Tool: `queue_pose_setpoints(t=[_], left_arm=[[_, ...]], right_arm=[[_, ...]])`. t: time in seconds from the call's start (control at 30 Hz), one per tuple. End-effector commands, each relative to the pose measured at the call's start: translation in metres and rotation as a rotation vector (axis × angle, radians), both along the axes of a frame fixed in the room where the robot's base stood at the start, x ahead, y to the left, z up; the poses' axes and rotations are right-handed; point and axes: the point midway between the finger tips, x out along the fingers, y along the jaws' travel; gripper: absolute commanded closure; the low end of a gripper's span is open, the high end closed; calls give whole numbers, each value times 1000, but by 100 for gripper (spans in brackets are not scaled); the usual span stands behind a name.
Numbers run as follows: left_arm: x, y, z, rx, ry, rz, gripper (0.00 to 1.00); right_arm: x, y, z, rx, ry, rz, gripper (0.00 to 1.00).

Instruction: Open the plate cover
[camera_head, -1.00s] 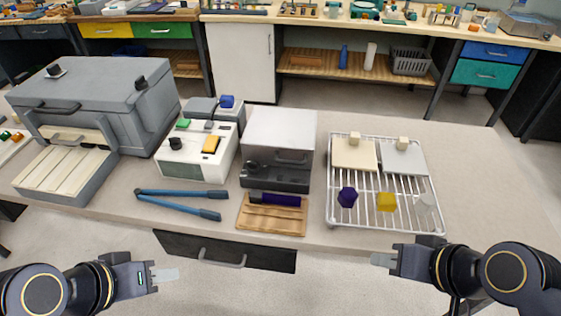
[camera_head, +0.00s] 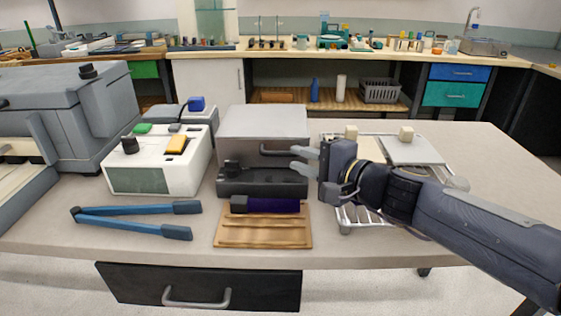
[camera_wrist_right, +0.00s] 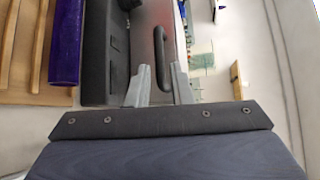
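A grey metal box (camera_head: 262,128) stands mid-table, with a dark base. Its front cover, which I take as the plate cover, has a dark bar handle (camera_head: 283,149) and looks shut. The handle also shows in the right wrist view (camera_wrist_right: 161,42). My right gripper (camera_head: 297,160) is open, its two pale fingers apart, just right of the handle. In the right wrist view the handle's near end lies between the fingertips (camera_wrist_right: 159,82); I see no grip on it, and contact cannot be told. My left gripper is out of view.
A wooden tray (camera_head: 235,237) with a purple rod (camera_head: 272,205) lies before the box. Blue tongs (camera_head: 130,223) and a white device (camera_head: 158,180) are to its left. A wire rack (camera_head: 345,226), partly hidden by my right arm, is to its right.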

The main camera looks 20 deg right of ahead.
Motion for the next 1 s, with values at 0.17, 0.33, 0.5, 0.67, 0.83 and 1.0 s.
queue_pose_setpoints(t=[0.17, 0.33, 0.5, 0.67, 0.83, 1.0], left_arm=[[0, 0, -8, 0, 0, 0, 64], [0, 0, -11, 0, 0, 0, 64], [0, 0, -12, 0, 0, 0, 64], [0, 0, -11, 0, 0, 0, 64], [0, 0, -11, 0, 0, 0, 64], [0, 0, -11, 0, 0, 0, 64]], right_arm=[[25, 16, -7, -1, 2, 4, 80], [40, 24, -8, -2, 0, 2, 80], [44, 26, -8, -2, 0, 2, 80], [44, 26, -8, -2, -2, 2, 80], [44, 26, -8, -2, 0, 2, 100], [44, 26, -8, -2, 0, 2, 100]])
